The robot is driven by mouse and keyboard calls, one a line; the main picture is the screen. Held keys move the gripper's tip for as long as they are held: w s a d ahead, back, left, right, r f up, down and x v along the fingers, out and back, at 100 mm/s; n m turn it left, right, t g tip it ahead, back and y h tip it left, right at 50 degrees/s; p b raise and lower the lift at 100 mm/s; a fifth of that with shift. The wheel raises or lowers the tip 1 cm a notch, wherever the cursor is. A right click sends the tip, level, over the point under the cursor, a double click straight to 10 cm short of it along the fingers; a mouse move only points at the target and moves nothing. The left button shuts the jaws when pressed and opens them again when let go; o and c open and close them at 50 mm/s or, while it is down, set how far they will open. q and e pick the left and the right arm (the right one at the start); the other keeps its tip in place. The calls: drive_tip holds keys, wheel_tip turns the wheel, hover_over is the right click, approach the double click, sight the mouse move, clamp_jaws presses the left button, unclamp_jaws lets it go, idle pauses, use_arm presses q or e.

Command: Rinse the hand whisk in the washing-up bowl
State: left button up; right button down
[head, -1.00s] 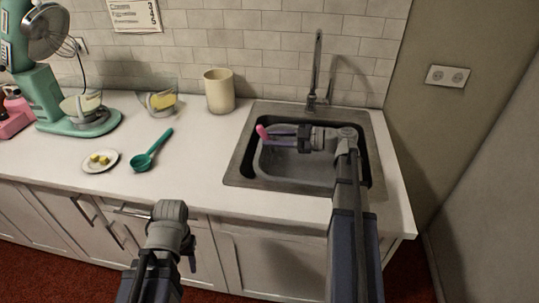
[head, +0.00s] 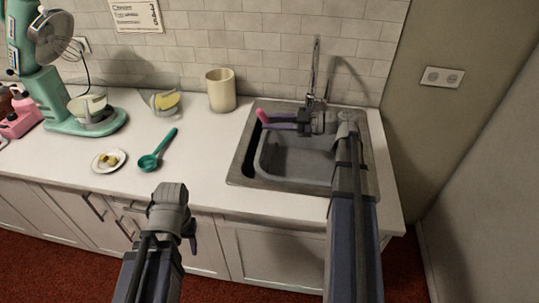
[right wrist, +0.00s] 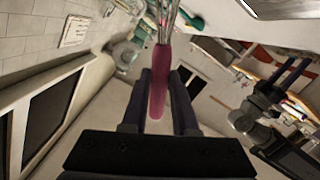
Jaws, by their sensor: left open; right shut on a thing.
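The hand whisk has a pink handle (head: 262,116) that pokes out left of my right gripper (head: 280,122) in the head view. My right gripper is shut on this handle, above the back part of the sink. In the right wrist view the handle (right wrist: 158,85) stands between the fingers, with the wires (right wrist: 167,18) beyond it at the top edge. The wires cannot be made out in the head view. The grey washing-up bowl (head: 262,162) sits in the sink, below the gripper. My left gripper (head: 190,236) is open and empty in front of the counter.
The tap (head: 314,70) rises behind the sink (head: 240,168). A cream crock (head: 221,90), a glass bowl (head: 164,103), a teal scoop (head: 157,151), a small plate (head: 108,161) and a green mixer (head: 52,100) stand left. The counter just left of the sink is clear.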

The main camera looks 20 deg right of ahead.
drive_tip(key=shift+r+p, duration=2.1)
drive_tip(key=shift+r, duration=0.3)
idle(0.4)
wheel_tip(320, 180, up, 4)
drive_tip(key=p, duration=0.4)
